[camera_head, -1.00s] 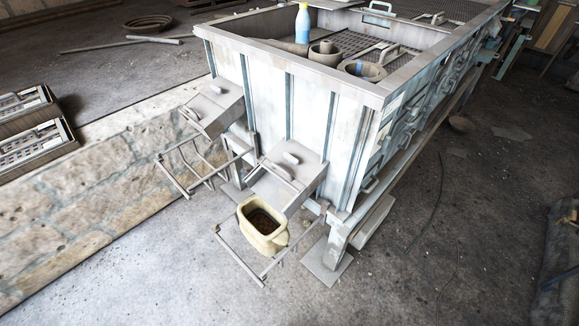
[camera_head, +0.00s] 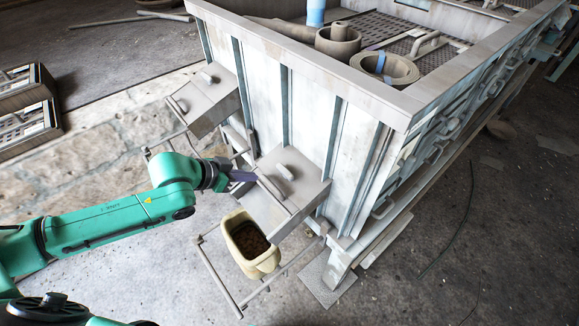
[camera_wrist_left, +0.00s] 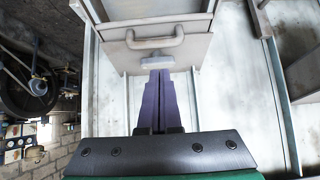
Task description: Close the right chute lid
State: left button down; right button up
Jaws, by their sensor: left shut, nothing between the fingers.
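The right chute (camera_head: 262,212) sticks out low from the near side of the pale metal bin, its grey sloping lid (camera_head: 306,184) carrying a light handle (camera_head: 284,172). I cannot tell from the head view how far the lid stands open. My left gripper (camera_head: 252,177), with dark purple fingers, is shut and empty at the left side of this chute, close to the lid's handle. In the left wrist view, the fingertips (camera_wrist_left: 160,72) point at a light grip block (camera_wrist_left: 157,61) below a curved bar handle (camera_wrist_left: 155,40) on a grey panel. Contact is unclear. My right gripper is out of view.
A yellow container (camera_head: 250,240) with brown contents sits on a metal rack (camera_head: 214,273) under the right chute. A similar left chute (camera_head: 205,100) is beside it.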

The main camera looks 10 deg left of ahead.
aim_at(271, 184)
pick_arm(q)
jog(key=x, duration=0.8)
jog(key=shift+s+d, duration=0.3)
jog(key=shift+d, duration=0.1)
jog(key=shift+w+d+f, duration=0.1)
jog(key=shift+w+f, duration=0.05)
jog(key=shift+f, duration=0.1)
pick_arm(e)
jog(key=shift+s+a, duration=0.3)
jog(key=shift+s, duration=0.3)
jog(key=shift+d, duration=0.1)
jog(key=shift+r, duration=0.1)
